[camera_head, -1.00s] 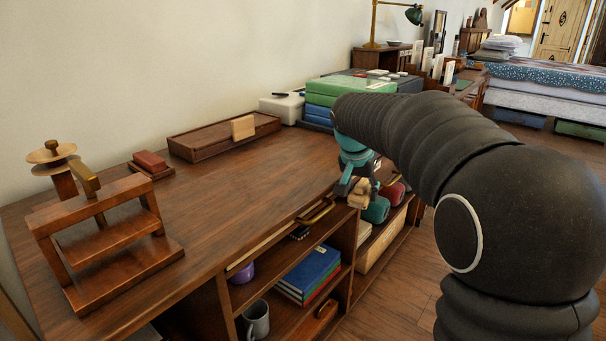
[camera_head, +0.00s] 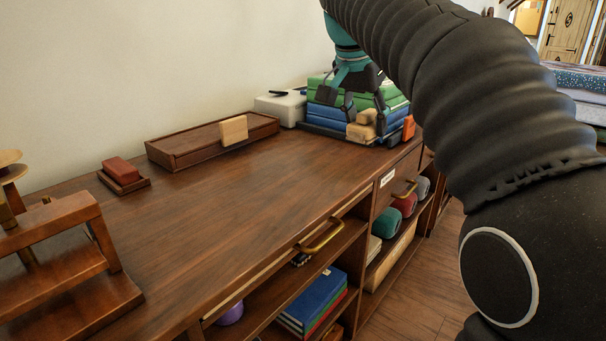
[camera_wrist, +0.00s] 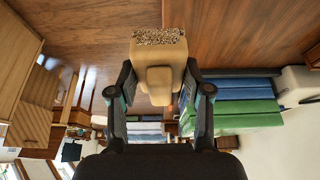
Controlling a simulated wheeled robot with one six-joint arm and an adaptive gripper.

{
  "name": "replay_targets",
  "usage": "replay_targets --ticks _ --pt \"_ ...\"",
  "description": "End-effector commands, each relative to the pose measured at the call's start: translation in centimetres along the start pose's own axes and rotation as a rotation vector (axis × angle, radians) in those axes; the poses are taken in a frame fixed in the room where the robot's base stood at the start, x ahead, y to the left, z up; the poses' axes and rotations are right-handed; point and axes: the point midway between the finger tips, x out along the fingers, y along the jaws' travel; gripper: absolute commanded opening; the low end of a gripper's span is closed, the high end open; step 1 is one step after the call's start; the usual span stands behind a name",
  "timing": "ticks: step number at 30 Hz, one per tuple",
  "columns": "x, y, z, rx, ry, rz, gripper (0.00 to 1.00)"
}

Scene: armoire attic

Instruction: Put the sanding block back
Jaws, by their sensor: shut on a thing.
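The sanding block (camera_head: 361,130) is tan, with a knob-like grip and a speckled gritty face. In the wrist view the block (camera_wrist: 158,52) sits between both fingers, its gritty face pointing away from my palm. My gripper (camera_head: 366,116) is shut on it, near the right end of the wooden counter, in front of the stacked green and blue cases. The wrist view also shows my gripper (camera_wrist: 160,82) from behind. Whether the block touches the counter is unclear. A long wooden tray (camera_head: 190,149) lies against the wall, with a pale wood block (camera_head: 233,130) at its front edge.
A red block (camera_head: 121,170) sits on a small wooden holder at the left. A wooden stand (camera_head: 60,255) fills the near left. A white box (camera_head: 280,107) stands beside the cases (camera_head: 325,115). An orange object (camera_head: 408,128) is at the right edge. The counter's middle is clear.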

Motion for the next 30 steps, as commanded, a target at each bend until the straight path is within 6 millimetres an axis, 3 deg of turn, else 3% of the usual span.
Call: replay_targets --ticks 5,18,23,30 --pt "-0.1 -1.2 1.4 0.003 -0.004 0.001 0.11" --pt "3.0 -9.0 6.8 -0.003 -0.003 -0.002 0.11" --pt "3.5 -10.3 7.7 0.0 -0.003 -0.002 0.11" --pt "5.1 -10.5 8.4 0.002 -0.004 0.0 0.11"
